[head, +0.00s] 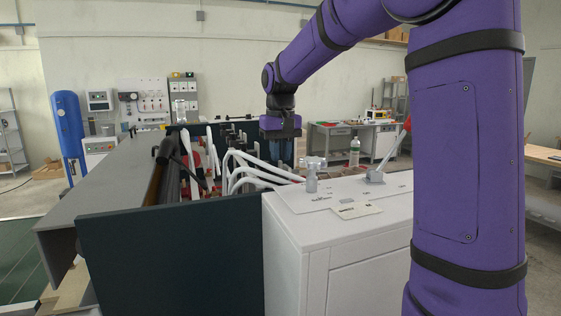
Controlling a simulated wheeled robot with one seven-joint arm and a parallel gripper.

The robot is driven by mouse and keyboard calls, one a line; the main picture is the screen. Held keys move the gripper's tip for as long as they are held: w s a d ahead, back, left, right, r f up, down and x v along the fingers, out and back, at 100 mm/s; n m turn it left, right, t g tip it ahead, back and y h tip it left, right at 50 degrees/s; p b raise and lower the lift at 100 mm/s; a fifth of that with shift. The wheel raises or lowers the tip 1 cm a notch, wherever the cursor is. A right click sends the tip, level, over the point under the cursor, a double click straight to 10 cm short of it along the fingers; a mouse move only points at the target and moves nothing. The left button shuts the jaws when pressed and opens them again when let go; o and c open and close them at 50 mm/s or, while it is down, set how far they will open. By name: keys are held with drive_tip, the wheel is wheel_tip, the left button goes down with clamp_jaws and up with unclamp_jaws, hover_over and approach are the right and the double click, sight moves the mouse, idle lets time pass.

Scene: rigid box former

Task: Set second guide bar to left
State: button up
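The machine (180,255) stands ahead with a dark green front panel and an open top. Inside it are white curved tubes (245,170), white upright pieces (210,150) and a dark slanted bar (160,172). I cannot tell which of these is the second guide bar, or its position. My gripper (283,160) hangs from my purple arm, pointing down over the far right part of the machine, behind the white tubes. Its fingertips are small and partly hidden, so I cannot tell whether it is open or touches anything.
A grey sloping table (110,185) lies along the left. A bottle (354,152) stands farther back.

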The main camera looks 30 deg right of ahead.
wheel_tip(320, 180, up, 8)
drive_tip(key=shift+r, duration=0.15)
idle(0.6)
